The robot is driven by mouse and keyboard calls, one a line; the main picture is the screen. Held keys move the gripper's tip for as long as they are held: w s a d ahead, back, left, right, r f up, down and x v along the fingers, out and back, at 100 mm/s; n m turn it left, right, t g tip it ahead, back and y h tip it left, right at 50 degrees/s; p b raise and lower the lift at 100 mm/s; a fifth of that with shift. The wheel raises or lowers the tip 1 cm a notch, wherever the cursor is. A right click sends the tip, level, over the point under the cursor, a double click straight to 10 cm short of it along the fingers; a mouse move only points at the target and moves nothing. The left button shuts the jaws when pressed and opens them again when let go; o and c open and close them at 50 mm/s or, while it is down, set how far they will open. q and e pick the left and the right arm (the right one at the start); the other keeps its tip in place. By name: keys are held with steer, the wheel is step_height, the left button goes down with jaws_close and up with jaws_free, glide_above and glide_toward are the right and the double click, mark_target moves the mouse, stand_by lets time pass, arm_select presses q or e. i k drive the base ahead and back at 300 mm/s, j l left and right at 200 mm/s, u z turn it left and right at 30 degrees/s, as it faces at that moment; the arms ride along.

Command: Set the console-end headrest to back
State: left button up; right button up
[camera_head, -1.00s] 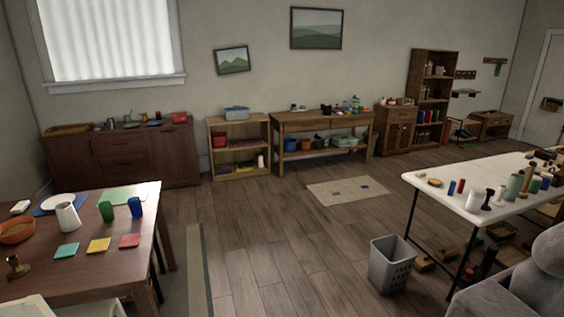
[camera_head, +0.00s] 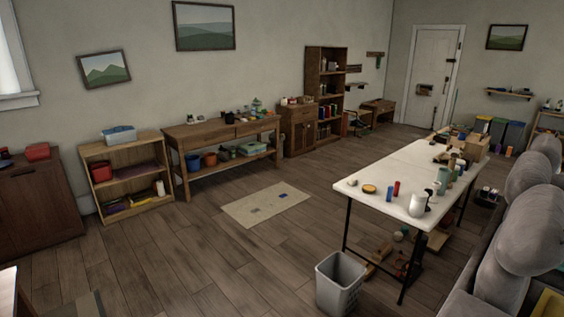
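Grey upholstered seating (camera_head: 492,282) stands along the right edge, partly cut off by the frame. Several rounded grey headrests rise from it in a row: a large near one (camera_head: 530,235), a middle one (camera_head: 527,175) and a far one (camera_head: 546,148). I cannot tell which of them is at the console end, and no console shows clearly. Their tilt is hard to judge from this angle. Neither of my grippers is in view.
A long white table (camera_head: 385,197) with bottles and small items stands left of the seating. A grey bin (camera_head: 339,285) sits by its near leg. A flat rug (camera_head: 262,205) lies on the floor. The wooden floor (camera_head: 190,262) at the centre left is open.

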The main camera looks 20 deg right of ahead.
mark_target(530, 241)
steer(key=i+l+z, duration=0.1)
steer(key=i+z, duration=0.4)
steer(key=i, duration=0.15)
steer(key=i+j+z, duration=0.15)
steer(key=i+z, duration=0.35)
steer(key=i, duration=0.15)
